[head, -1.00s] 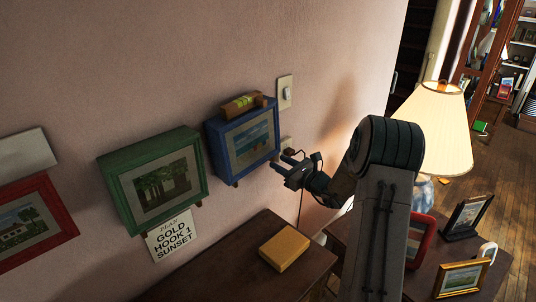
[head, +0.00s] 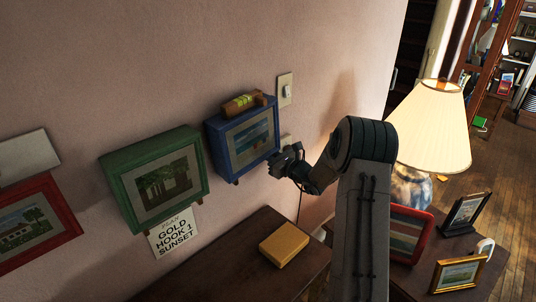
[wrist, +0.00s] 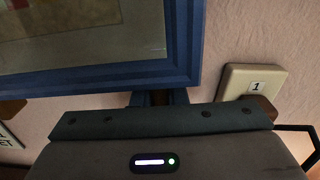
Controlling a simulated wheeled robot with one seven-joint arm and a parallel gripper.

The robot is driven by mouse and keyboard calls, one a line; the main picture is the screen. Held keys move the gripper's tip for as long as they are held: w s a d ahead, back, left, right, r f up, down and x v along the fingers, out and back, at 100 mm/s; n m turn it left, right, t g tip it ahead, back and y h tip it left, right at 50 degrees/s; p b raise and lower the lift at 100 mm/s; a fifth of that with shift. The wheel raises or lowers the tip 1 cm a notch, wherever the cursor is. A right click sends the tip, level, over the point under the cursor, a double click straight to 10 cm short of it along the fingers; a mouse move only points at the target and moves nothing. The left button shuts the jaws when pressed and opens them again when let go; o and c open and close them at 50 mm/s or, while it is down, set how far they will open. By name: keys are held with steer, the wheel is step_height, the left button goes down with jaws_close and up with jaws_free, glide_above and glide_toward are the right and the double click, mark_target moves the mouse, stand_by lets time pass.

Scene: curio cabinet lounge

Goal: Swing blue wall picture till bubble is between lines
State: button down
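The blue-framed picture (head: 243,139) hangs on the wall to the right of the green one. A small wooden level (head: 243,104) with a yellow-green vial lies along its top; the bubble and lines are too small to make out. My gripper (head: 281,164) is at the picture's lower right corner. In the wrist view the blue frame's lower edge (wrist: 100,78) and right side pass just beyond my gripper's body. My fingertips are mostly hidden there, so I cannot tell whether they touch or hold the frame.
A green-framed picture (head: 155,182) and a red-framed one (head: 33,222) hang to the left. A yellow box (head: 284,245) lies on the cabinet below; a lamp (head: 435,125) stands right.

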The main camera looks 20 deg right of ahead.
steer(key=shift+s+a+f+m+b, duration=0.15)
steer(key=shift+a+f+m+b, duration=0.15)
steer(key=shift+b, duration=0.5)
steer(key=c, duration=1.4)
jaws_free()
steer(key=shift+r, duration=0.1)
steer(key=shift+c, duration=0.2)
steer(key=b+v, duration=0.2)
steer(key=v, duration=1.2)
steer(key=shift+b, duration=0.3)
